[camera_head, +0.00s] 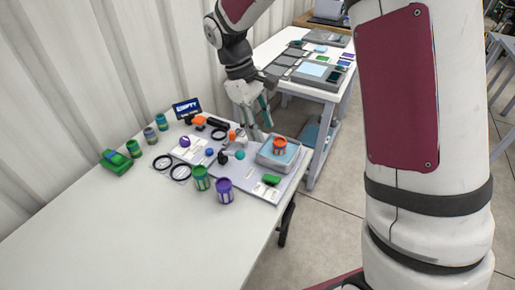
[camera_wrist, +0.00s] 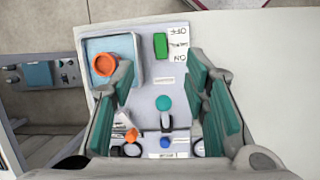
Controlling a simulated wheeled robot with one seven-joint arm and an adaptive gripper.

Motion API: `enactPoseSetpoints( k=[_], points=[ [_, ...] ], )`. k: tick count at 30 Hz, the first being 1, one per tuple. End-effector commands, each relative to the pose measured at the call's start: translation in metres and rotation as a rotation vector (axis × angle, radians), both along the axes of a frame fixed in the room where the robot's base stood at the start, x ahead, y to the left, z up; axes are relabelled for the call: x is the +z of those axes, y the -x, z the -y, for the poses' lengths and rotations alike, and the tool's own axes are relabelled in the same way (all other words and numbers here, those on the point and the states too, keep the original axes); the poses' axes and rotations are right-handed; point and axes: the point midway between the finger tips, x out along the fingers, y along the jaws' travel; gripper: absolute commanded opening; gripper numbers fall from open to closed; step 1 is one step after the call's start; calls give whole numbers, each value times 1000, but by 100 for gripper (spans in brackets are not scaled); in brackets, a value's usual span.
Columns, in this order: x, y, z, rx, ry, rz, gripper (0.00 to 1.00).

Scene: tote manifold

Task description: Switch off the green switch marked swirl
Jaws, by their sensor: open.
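The green switch (camera_head: 271,180) lies at the near right corner of the grey panel on the white table. In the wrist view the green switch (camera_wrist: 160,46) is a long block beside a white label (camera_wrist: 178,44) with OFF and ON at opposite ends, seen upside down. A swirl mark is too small to read, and I cannot tell which way the switch is set. My gripper (camera_head: 258,115) is above the far part of the panel. In the wrist view my gripper (camera_wrist: 160,70) is open and empty, its fingers apart on either side of the panel's middle.
A blue-lined tray (camera_head: 263,161) holding an orange jar (camera_head: 280,147) is beside the switch. A teal knob (camera_wrist: 163,103) and a blue knob (camera_wrist: 166,142) are on the panel. Green (camera_head: 201,180) and purple (camera_head: 224,191) jars stand along its near edge. The near left table is clear.

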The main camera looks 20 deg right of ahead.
Motion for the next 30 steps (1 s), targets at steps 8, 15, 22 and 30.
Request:
enactPoseSetpoints(
  k=[8, 15, 22, 30],
  points=[
    [-52, -23, -9, 81, -2, -98, 42],
    [-70, -20, -6, 88, -4, -108, 42],
    [-109, -7, 5, 87, -4, -109, 42],
    [-156, 6, 20, 87, -3, -108, 42]
  ],
)
